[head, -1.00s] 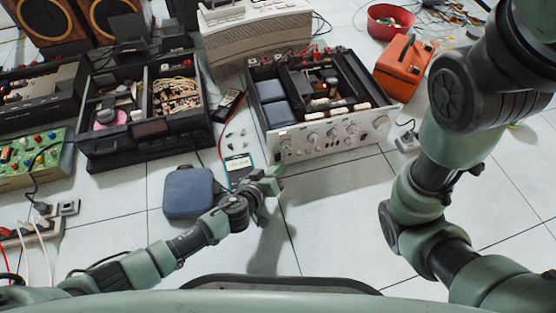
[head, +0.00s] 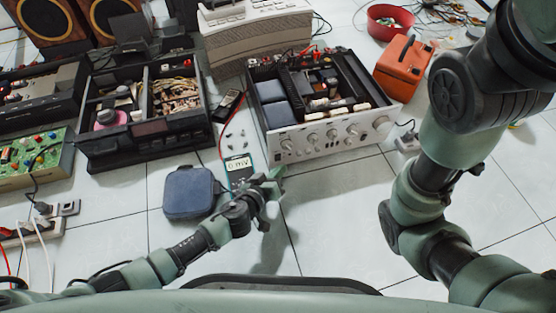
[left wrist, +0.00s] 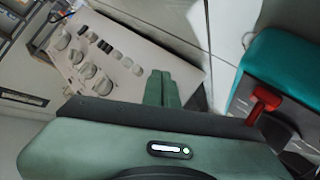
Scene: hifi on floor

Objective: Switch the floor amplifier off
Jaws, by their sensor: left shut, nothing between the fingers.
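The floor amplifier (head: 345,137) has an open top and a silver front panel with several round knobs. It stands on the tiles at the centre of the head view. Its panel (left wrist: 118,55) fills the upper left of the left wrist view, with knobs and small dark buttons. My left gripper (head: 277,180) is low over the floor, in front of the panel's left corner. In the left wrist view its fingers (left wrist: 162,88) are together and empty, with the panel beyond them. I cannot tell the switch's position. My right arm shows at the right; its gripper is out of view.
A teal multimeter (head: 239,170) lies left of my left gripper and shows in the left wrist view (left wrist: 285,62) with a red plug. A blue pouch (head: 189,193), an open black unit (head: 140,147) and an orange box (head: 402,68) stand around. The floor in front is clear.

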